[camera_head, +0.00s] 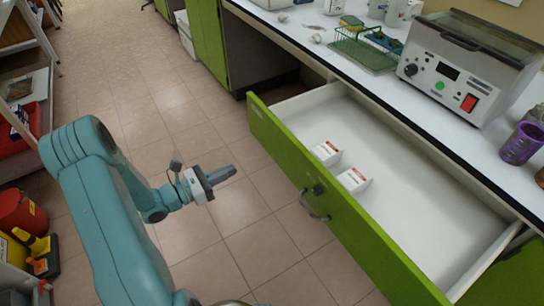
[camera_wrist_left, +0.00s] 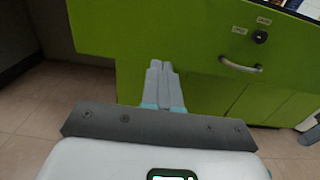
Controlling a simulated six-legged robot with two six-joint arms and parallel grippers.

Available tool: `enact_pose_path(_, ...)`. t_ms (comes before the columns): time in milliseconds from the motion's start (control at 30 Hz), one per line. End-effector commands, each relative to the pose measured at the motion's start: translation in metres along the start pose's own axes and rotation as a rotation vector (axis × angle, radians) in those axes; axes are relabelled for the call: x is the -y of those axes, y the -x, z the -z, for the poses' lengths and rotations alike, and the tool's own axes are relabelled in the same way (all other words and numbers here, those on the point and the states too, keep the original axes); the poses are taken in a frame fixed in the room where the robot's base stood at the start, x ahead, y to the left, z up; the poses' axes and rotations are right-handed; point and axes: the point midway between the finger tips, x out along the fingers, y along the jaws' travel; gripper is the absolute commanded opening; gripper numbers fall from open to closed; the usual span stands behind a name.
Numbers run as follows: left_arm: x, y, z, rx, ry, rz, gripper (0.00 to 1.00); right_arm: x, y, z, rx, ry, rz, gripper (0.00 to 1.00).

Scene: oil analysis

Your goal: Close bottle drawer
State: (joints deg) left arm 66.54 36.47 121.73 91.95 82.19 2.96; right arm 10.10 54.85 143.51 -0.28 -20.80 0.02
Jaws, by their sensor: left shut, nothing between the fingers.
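The bottle drawer (camera_head: 415,165) with a green front (camera_head: 345,222) stands pulled out from under the bench in the head view. Two small white boxes, one (camera_head: 326,152) behind the other (camera_head: 354,180), lie inside near the front panel. A metal handle (camera_head: 314,206) and a dark lock sit on the front. The handle (camera_wrist_left: 240,66) also shows right of centre in the left wrist view. My left gripper (camera_head: 234,171) is shut and empty, in front of the drawer and apart from it. In the wrist view its fingertips (camera_wrist_left: 160,66) point at the green front.
The bench top holds a grey instrument (camera_head: 470,70), a green wire rack (camera_head: 365,48) and a purple cup (camera_head: 521,143). The tiled floor (camera_head: 140,100) in front is clear. Red and yellow containers (camera_head: 22,212) stand at the left edge.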

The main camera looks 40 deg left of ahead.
Motion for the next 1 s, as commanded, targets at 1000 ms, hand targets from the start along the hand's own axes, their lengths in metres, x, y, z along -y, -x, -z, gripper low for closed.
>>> enact_pose_path(1000,0.001,-0.138,0.001,-0.003,0.001,0.003,0.0,0.0,-0.001,0.0,0.0,0.0,0.0,0.43)
